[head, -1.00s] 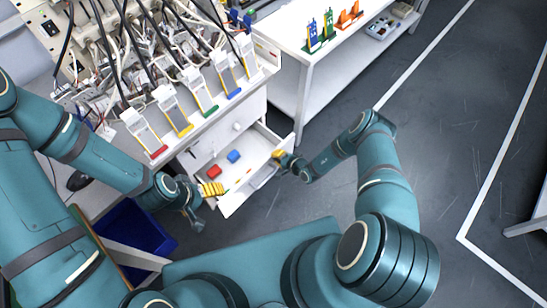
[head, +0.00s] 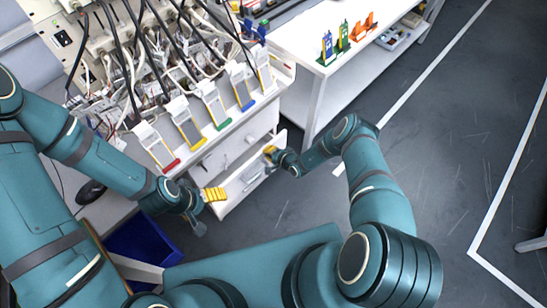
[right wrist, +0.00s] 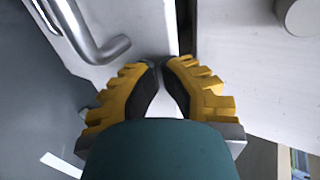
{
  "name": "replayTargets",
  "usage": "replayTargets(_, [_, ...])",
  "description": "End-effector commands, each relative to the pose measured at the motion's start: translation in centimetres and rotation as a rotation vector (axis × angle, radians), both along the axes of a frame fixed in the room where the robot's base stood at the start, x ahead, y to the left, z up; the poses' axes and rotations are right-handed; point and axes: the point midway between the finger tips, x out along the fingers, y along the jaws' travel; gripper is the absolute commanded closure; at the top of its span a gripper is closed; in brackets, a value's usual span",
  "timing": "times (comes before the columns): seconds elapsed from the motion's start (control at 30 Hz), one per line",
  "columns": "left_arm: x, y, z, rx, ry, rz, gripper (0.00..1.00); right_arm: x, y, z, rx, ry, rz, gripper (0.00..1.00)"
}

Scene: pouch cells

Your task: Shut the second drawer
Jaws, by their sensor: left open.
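The white second drawer (head: 228,208) is in the cabinet below the bench, its front still standing out a little from the cabinet. Its bar handle (right wrist: 95,40) shows at the upper left of the right wrist view. A narrow dark gap lies beside the drawer front in that view. My right gripper (right wrist: 160,63) has its yellow fingers together with nothing between them, close to the drawer front's edge; contact is unclear. In the head view it (head: 270,153) is at the drawer's right end. My left gripper (head: 214,195) is open by the drawer's left end.
A drawer front with a round knob (head: 250,139) is above. The bench top carries several pouch-cell testers and many cables. A blue bin (head: 140,240) stands at the lower left. A white table (head: 325,85) is at the right, with open floor before it.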

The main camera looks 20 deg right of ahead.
Motion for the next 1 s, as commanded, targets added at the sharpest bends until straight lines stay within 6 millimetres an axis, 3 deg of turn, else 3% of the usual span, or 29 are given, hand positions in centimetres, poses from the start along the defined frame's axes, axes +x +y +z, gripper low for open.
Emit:
replayTargets(0.67, [-0.1,0.0,-0.1,0.000,0.002,-0.002,0.12,0.3,0.2,0.2,0.001,0.001,0.000,1.00])
replayTargets(1.0, [-0.1,0.0,-0.1,0.000,0.002,-0.002,0.12,-3.1,-1.9,2.6,0.002,0.002,-0.002,1.00])
